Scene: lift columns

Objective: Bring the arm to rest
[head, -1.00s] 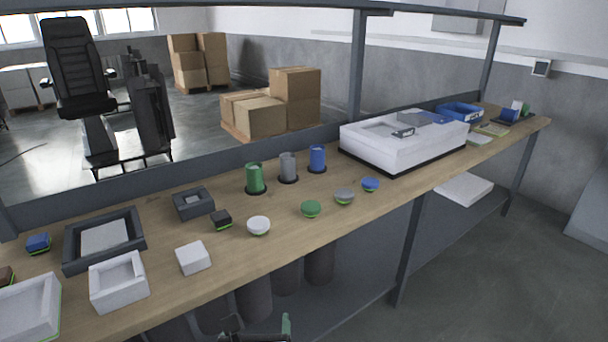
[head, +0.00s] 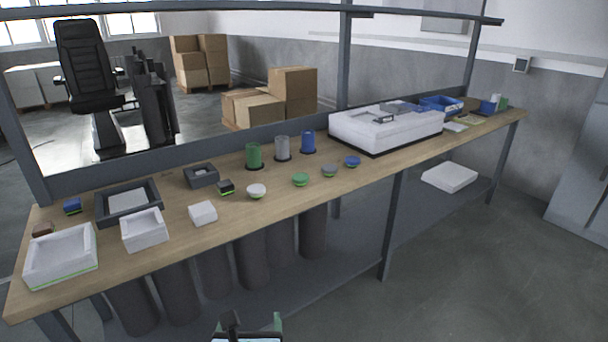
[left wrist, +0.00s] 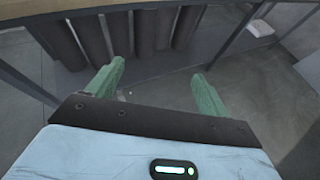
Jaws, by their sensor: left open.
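My left gripper (head: 250,324) shows at the bottom edge of the head view, in front of the workbench (head: 290,205) and below its top. In the left wrist view its two green fingers (left wrist: 158,92) are spread apart with nothing between them. Beyond them are the floor and the dark cylinders under the bench. My right gripper is in neither view.
On the bench stand white boxes (head: 62,256), a dark tray (head: 155,195), green, grey and blue cylinders (head: 254,156), several small round pieces (head: 257,191) and a large white unit (head: 385,137). Dark cylinders (head: 252,260) stand below. The floor (head: 450,270) at right is clear.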

